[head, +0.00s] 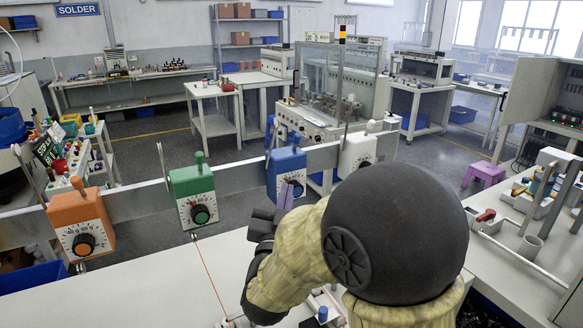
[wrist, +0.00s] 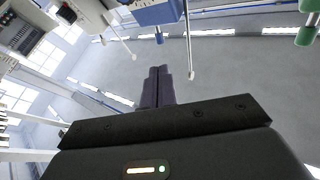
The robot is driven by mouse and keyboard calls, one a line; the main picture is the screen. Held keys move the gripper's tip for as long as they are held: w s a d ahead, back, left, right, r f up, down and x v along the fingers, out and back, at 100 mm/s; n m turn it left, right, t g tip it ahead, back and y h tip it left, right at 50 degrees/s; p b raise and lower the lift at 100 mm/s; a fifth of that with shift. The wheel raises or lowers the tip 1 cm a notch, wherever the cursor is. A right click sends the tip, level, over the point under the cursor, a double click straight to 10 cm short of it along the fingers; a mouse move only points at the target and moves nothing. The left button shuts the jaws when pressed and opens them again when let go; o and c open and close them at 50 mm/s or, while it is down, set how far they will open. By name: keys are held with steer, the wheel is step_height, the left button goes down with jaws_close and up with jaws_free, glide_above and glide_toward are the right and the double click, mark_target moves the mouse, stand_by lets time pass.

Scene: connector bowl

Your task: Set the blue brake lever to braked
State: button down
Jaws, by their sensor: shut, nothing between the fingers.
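The blue box (head: 285,172) hangs on the grey rail, its dial partly covered by my fingers. A short blue peg (head: 297,140) stands on its top, and a thin upright rod (head: 274,132) rises at its left. In the wrist view the blue box (wrist: 158,12) is at the top edge, upside down, with the blue peg (wrist: 158,38) and a pale-tipped rod (wrist: 190,60) pointing down. I cannot tell the lever's setting. My gripper (head: 291,184) is shut and empty, in front of the blue box. Its fingers (wrist: 157,72) show apart from peg and rod in the wrist view.
Orange (head: 75,228), green (head: 194,196) and white (head: 357,153) dial boxes hang on the same rail (head: 135,200), each with its own rod. An orange cord (head: 208,272) runs down from the green box. A pale worktop (head: 130,285) lies below, mostly clear at left.

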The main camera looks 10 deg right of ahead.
mark_target(297, 141)
steer(key=p+x, duration=0.5)
steer(key=x, duration=0.8)
steer(key=shift+d, duration=0.1)
steer(key=shift+w+d, duration=0.1)
steer(key=shift+w, duration=0.3)
steer(key=shift+s, duration=0.15)
steer(key=shift+p, duration=0.3)
